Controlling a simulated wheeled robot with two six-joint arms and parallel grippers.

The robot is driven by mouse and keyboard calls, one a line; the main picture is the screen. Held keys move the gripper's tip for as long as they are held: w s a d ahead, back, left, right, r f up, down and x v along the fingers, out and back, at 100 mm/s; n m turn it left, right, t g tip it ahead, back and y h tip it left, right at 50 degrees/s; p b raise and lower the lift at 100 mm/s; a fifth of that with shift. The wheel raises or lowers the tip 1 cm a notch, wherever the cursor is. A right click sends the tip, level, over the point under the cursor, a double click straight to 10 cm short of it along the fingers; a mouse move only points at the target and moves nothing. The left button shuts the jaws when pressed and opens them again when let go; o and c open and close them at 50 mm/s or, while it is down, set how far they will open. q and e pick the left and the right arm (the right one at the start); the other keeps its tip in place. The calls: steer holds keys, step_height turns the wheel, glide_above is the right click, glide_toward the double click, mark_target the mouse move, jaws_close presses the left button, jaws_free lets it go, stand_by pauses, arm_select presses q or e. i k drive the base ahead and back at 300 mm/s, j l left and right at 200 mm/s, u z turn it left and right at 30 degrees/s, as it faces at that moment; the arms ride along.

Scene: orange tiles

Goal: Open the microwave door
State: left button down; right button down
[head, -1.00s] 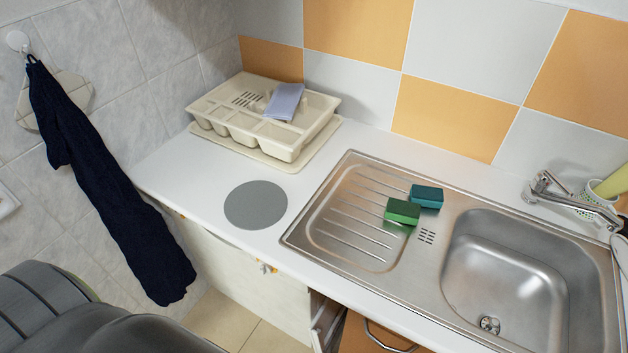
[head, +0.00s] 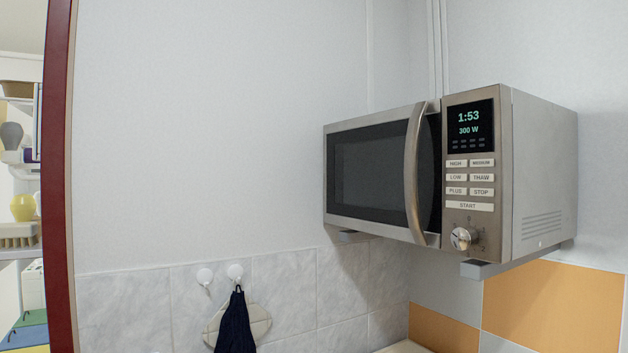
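The microwave (head: 541,170) is a silver box mounted high in the corner, in the right half of the head view. Its dark-windowed door (head: 372,170) appears closed. A long curved vertical handle (head: 413,172) runs along the door's right edge. To the right of the handle are a lit display (head: 469,126) reading 1:53 and 300 W, several buttons and a round knob (head: 462,238). Neither of my grippers is in view.
Grey brackets (head: 487,268) hold the microwave against the wall. A dark towel (head: 235,322) hangs from a white hook below and left of it. A dark red upright frame (head: 59,180) and shelves with items stand at far left. The wall left of the microwave is bare.

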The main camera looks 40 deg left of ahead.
mark_target(420, 123)
steer(key=u, duration=0.9)
steer(key=i+j+z, duration=0.15)
steer(key=j+z, duration=0.15)
